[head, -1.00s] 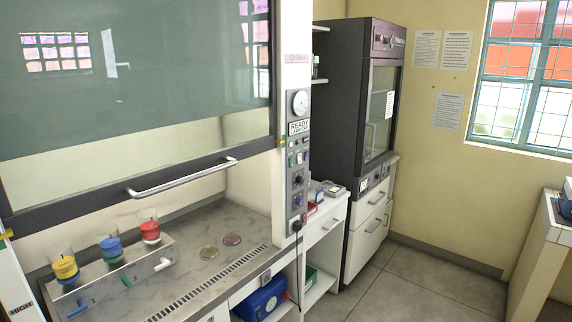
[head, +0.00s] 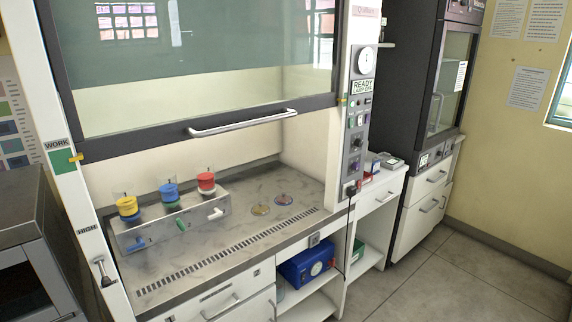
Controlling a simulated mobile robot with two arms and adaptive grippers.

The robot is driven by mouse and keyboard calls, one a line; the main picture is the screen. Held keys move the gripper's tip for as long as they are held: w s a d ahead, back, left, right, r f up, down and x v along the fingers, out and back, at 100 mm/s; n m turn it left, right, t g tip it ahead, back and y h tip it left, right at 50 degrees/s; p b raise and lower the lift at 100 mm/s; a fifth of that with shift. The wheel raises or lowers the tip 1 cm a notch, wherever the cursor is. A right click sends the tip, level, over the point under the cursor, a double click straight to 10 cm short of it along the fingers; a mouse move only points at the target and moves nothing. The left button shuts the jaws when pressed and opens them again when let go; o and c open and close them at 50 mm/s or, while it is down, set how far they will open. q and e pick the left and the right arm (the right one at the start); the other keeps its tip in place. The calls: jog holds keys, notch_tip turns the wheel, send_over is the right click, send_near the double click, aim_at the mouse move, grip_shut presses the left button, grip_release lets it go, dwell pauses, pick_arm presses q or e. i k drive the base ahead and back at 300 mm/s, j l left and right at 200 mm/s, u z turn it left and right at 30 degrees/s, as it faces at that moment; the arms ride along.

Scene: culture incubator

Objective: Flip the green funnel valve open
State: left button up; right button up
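A metal filter manifold (head: 165,226) stands on the marbled worktop of the fume hood, at the left of the head view. It bears three funnels: a yellow one (head: 128,207), a blue one (head: 169,191) and a red one (head: 206,182). Small valve levers stick out of its front: a blue one (head: 137,244) at the left, a green one (head: 180,224) in the middle and a white one (head: 215,213) at the right. The green lever sits below the blue funnel. Its exact angle is too small to tell. Neither of my grippers is in view.
The hood's glass sash (head: 210,60) is raised, with a handle (head: 243,123) along its lower edge. Two small dishes lie right of the manifold. A control panel post (head: 358,110) bounds the hood's right side. Open floor (head: 440,280) lies at the right.

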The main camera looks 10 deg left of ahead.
aim_at(181, 226)
jog(key=i+l+u, duration=0.25)
jog(key=u, duration=0.15)
jog(key=i+l+u, duration=0.4)
jog(key=k+j, duration=0.05)
